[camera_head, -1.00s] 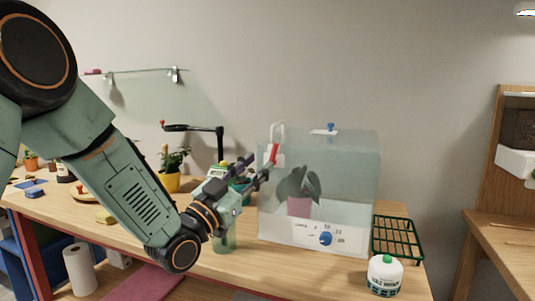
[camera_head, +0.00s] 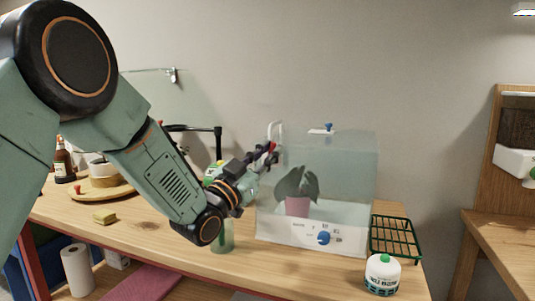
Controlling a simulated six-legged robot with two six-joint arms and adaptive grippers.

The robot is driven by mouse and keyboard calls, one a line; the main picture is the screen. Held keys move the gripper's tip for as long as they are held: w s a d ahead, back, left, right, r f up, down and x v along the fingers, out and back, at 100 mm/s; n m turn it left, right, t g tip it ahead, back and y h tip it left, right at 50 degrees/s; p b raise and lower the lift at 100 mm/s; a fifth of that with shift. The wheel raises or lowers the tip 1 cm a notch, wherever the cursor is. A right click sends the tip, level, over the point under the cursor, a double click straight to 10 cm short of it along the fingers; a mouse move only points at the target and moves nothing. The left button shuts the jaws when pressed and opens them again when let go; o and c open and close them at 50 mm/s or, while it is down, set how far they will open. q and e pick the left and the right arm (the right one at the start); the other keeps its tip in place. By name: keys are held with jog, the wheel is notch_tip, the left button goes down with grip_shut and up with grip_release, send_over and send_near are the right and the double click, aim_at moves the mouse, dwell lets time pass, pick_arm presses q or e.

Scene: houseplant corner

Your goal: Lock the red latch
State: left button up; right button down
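The red latch (camera_head: 273,147) is a small red piece on the upper left side of a clear box (camera_head: 345,165) on the table. The box has a white front base with a blue dial (camera_head: 323,238) and holds a potted plant (camera_head: 297,195). My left gripper (camera_head: 270,155) is at the box's left side, with its dark fingers right by the latch. The fingers partly cover the latch. Whether they touch it, and how far they are open, is too small to tell. My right gripper is not in view.
A greenish clear container (camera_head: 222,237) stands below my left wrist.

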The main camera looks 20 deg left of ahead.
pick_arm(q)
jog(key=shift+a, duration=0.1)
grip_shut()
jog(key=shift+a+n+t+y+b, duration=0.25)
jog(key=shift+n+t+y, duration=0.25)
jog(key=shift+n, duration=0.7)
jog(key=shift+a+n+t+y+b, duration=0.25)
jog(key=shift+n+y, duration=0.45)
jog(key=shift+n, duration=0.5)
jog(key=shift+d, duration=0.1)
jog(key=shift+o, duration=2.3)
grip_release()
jog(key=shift+w, duration=0.1)
